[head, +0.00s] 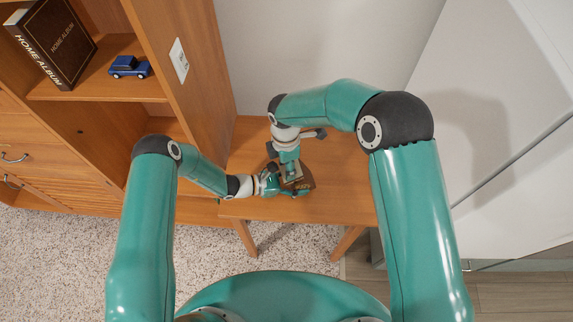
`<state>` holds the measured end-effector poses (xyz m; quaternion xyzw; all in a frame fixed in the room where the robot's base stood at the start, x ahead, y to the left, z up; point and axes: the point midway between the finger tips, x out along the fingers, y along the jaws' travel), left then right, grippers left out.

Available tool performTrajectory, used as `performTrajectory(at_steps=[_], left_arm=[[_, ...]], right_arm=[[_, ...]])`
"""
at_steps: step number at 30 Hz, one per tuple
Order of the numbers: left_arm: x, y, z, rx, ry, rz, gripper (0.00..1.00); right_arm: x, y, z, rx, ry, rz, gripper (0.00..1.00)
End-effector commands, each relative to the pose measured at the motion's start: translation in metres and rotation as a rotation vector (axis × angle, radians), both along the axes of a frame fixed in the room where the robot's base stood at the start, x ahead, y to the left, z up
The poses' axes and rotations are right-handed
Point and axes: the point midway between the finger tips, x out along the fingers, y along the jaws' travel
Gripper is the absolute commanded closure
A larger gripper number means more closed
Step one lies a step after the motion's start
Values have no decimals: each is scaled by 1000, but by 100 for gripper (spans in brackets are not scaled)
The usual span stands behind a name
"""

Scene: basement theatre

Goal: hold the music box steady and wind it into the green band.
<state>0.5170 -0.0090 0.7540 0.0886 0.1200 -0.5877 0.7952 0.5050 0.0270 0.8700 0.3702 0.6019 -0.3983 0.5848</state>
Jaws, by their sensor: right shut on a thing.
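The music box (306,184) is a small brown box on the wooden table, mostly hidden by my two grippers. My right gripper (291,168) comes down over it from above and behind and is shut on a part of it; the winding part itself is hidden. My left gripper (271,183) reaches in from the left and is right against the box's left side. Its fingertips are too small and covered to tell whether they are closed. No green band can be made out from here.
The wooden table (345,207) is bare to the right of the box. A wooden shelf unit (190,95) stands at the left, holding a dark home album (58,42) and a blue toy car (129,67). A white wall is behind.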

Motion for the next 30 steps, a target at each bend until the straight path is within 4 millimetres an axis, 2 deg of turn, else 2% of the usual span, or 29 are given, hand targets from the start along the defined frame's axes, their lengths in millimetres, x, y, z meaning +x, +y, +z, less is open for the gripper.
performTrajectory(at_steps=[9,17,18,22,23,30], left_arm=[[-1,0,-2,3,2,-1,84],[-1,0,-2,3,2,-1,84],[-1,0,-2,3,2,-1,84],[-1,0,-2,3,2,-1,84],[-1,0,-2,3,2,-1,84],[-1,0,-1,3,2,-1,84]], right_arm=[[-1,0,-1,14,-41,-97,90],[0,0,-1,16,-45,-108,90],[0,0,-1,16,-45,-108,54],[0,0,-1,16,-45,-107,32],[0,0,-1,16,-45,-107,29],[0,0,-1,16,-45,-107,29]])
